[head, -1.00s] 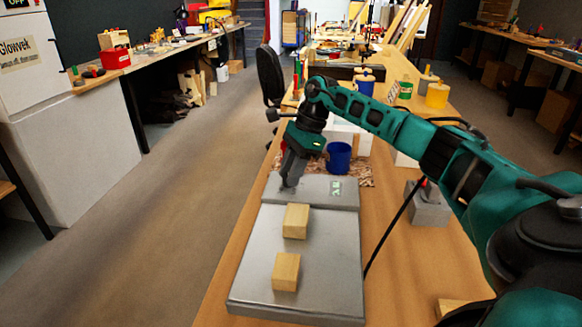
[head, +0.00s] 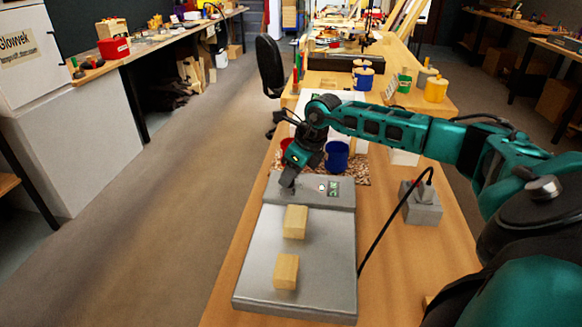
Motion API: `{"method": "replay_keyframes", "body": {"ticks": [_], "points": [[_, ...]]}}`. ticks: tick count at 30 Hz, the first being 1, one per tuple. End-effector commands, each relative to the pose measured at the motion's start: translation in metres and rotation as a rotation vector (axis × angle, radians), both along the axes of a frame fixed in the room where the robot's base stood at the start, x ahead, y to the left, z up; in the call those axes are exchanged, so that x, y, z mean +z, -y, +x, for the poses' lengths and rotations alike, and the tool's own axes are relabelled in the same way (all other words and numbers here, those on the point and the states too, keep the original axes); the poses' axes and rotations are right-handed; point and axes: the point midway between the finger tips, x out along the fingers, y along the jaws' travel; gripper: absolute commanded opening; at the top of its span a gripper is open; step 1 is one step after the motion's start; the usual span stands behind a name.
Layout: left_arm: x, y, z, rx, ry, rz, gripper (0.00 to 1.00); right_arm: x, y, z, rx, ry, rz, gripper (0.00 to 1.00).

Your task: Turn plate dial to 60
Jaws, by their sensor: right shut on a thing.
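The grey hot plate (head: 329,250) lies on the wooden bench, with a raised control panel (head: 338,204) at its far end. A small green display (head: 333,188) shows on the panel's right part; its digits are too small to read. My right gripper (head: 287,187) points down at the panel's left part and is shut on the plate dial, which is mostly hidden by the fingers. The dial's setting cannot be read. My left gripper is not in view.
Two wooden blocks (head: 295,222) (head: 286,271) rest on the plate. A blue cup (head: 337,155) stands just behind the panel. A grey box (head: 422,205) with a black cable stands to the right. Bare bench lies right of the plate.

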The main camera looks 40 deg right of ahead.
Motion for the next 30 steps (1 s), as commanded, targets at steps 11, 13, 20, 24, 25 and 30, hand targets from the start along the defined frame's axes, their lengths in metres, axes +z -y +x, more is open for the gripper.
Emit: {"method": "replay_keyframes", "body": {"ticks": [11,13,20,24,25,30], "points": [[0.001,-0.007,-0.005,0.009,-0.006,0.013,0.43,0.0,-0.003,0.0,-0.356,-0.001,-0.001,0.0],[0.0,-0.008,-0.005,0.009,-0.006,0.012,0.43,0.0,-0.003,0.0,-0.424,0.0,0.0,0.0],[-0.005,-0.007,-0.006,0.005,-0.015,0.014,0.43,-0.001,-0.004,0.0,-0.643,0.0,0.0,0.0],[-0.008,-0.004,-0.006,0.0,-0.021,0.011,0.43,-0.001,-0.005,0.001,-0.777,0.0,0.0,0.0],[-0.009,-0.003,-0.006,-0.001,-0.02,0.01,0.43,-0.001,-0.006,0.001,-0.805,0.0,0.001,0.0],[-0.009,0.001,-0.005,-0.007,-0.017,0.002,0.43,-0.001,-0.006,0.002,-0.968,0.0,0.002,0.0]]}}
